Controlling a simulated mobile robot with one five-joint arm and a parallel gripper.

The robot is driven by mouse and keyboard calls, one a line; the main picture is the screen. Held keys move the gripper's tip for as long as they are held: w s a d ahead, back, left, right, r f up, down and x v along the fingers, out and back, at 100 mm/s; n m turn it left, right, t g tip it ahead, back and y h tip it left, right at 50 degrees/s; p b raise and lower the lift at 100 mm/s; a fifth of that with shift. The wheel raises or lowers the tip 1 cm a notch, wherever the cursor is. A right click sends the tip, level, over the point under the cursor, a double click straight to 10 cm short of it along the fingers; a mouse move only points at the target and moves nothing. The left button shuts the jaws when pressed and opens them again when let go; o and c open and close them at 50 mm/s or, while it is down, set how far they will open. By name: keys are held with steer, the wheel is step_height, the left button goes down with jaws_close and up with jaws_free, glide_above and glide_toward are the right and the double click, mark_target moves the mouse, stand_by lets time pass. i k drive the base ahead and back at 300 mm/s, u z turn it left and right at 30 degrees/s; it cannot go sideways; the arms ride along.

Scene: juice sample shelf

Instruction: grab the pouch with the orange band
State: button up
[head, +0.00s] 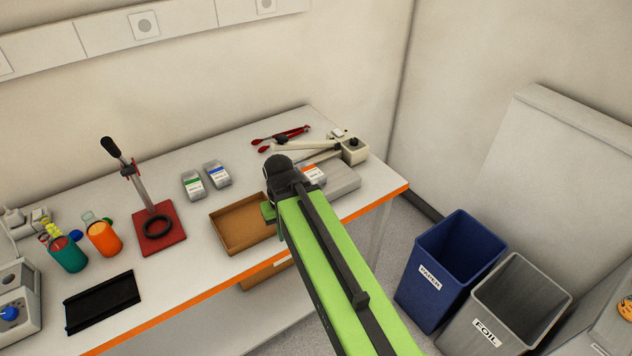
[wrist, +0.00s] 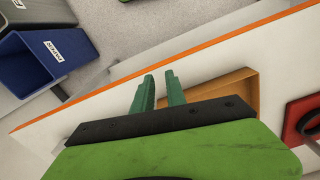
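The pouch with the orange band (head: 315,172) is on the bench in the head view, just right of my arm, which hides part of it. It sits by the grey slab; whether it rests on the slab I cannot tell. It does not show in the wrist view. A pouch with a green band (head: 193,188) and one with a blue band (head: 218,178) stand further left. My gripper (head: 268,212) is over the right side of the brown tray, left of the orange-banded pouch. In the wrist view its green fingers (wrist: 159,76) are apart with nothing between them.
The brown tray (head: 230,242) lies beside my gripper. A grey slab (head: 343,181) and a lever device (head: 354,151) are at right, red tongs (head: 284,138) behind. A red-based press (head: 160,242) is at left. Blue (head: 436,285) and grey (head: 487,331) bins stand on the floor.

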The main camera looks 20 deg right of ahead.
mark_target(307, 170)
steer(key=k, duration=1.2)
steer(key=u, duration=0.9)
steer(key=i, duration=1.45)
steer(key=u, duration=0.05)
